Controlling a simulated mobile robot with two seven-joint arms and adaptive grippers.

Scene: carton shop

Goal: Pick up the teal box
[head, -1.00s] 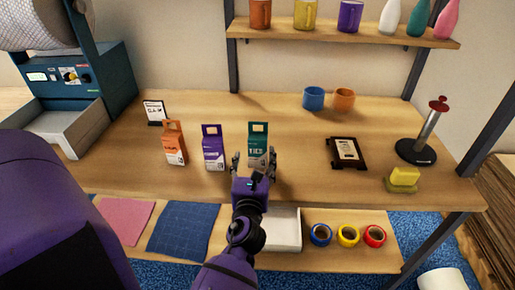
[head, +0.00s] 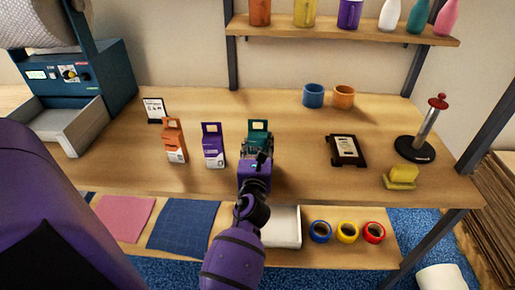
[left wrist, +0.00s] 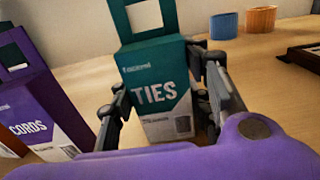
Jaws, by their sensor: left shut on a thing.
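The teal box (head: 258,127) stands upright on the table at the right end of a row of three hang-tab boxes. In the left wrist view the teal box (left wrist: 155,85) shows the word TIES on its front. My left gripper (head: 257,158) is in front of it in the head view and hides its lower part. In the left wrist view my left gripper (left wrist: 165,110) has one finger on each side of the box and is shut on it. The box appears to rest on the table. My right gripper is not in view.
A purple box (head: 213,147) stands close on the left, with an orange box (head: 174,142) beyond it. A black framed stand (head: 345,151) lies to the right.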

